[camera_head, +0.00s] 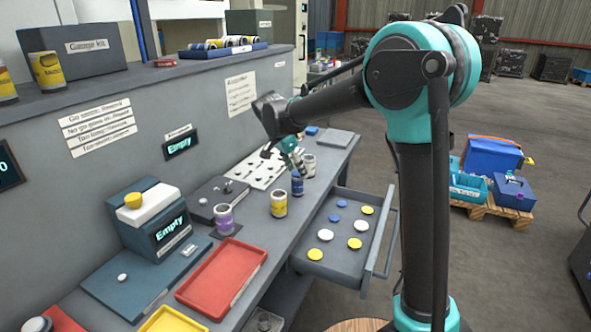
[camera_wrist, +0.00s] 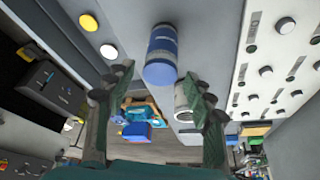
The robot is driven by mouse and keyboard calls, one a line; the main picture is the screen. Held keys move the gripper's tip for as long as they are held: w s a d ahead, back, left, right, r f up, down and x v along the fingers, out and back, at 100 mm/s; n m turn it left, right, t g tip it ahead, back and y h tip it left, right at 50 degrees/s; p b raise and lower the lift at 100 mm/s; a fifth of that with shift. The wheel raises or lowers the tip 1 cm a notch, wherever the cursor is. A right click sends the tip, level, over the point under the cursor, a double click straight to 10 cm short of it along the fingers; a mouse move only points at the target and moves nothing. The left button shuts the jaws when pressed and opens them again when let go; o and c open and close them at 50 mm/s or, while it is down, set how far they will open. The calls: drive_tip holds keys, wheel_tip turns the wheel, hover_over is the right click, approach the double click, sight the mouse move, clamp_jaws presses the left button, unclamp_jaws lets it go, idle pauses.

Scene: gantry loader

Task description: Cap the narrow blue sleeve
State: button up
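The narrow blue sleeve (camera_head: 297,184) stands upright on the grey bench near its front edge, and it also shows in the wrist view (camera_wrist: 161,52). Nothing is visibly held. The open drawer (camera_head: 337,261) in front of the bench holds two blue caps (camera_head: 334,218), plus several yellow and white caps (camera_head: 326,235).
A white sleeve (camera_head: 309,166) stands close to the blue one, beside the right finger in the wrist view. A yellow sleeve (camera_head: 278,203) and a purple sleeve (camera_head: 224,219) stand to the left. The drawer juts out over the floor. A red tray (camera_head: 222,277) lies front left.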

drive_tip(key=shift+r, duration=0.1)
drive_tip(key=v, duration=1.1)
drive_tip(key=shift+a+r, duration=0.15)
drive_tip(key=shift+r, duration=0.2)
drive_tip(key=shift+s, duration=0.2)
